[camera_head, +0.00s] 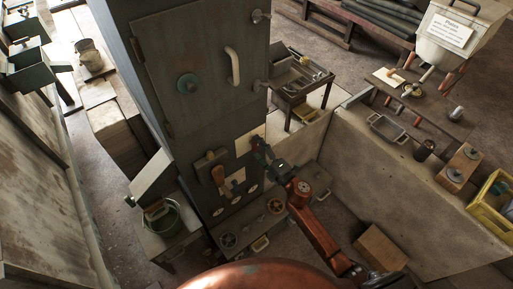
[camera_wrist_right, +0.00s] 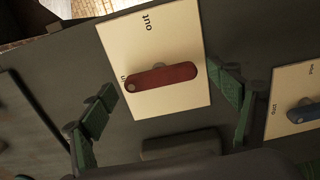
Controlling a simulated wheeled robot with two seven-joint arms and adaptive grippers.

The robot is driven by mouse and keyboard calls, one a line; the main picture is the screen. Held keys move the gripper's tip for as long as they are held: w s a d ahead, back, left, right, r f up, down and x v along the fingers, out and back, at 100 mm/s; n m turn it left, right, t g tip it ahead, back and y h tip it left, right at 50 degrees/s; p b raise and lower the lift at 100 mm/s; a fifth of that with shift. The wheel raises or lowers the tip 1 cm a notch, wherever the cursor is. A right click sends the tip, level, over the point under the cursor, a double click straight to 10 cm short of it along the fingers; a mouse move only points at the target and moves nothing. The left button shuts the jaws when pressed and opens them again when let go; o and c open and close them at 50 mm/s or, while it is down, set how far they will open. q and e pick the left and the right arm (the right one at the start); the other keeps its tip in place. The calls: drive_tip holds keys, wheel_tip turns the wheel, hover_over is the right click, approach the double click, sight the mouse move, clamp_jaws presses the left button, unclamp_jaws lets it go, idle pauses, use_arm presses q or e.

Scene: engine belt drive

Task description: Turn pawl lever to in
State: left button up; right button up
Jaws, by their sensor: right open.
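A red lever (camera_wrist_right: 160,77) sits on a white plate (camera_wrist_right: 150,35) on the dark cabinet face in the right wrist view. In the head view, my right gripper (camera_head: 262,150) is close to the cabinet, beside a pale plate (camera_head: 248,140). My left gripper is not in view.
A blue lever (camera_wrist_right: 303,113) on another white plate is to the right in the wrist view. The tall cabinet (camera_head: 205,75) has a lower panel with a brown handle (camera_head: 219,178) and several dials. A small tool table (camera_head: 300,78) stands behind, right of the cabinet.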

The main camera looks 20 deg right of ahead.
drive_tip(key=v, duration=1.1)
drive_tip(key=shift+s, duration=0.2)
drive_tip(key=shift+c, duration=0.3)
idle(1.6)
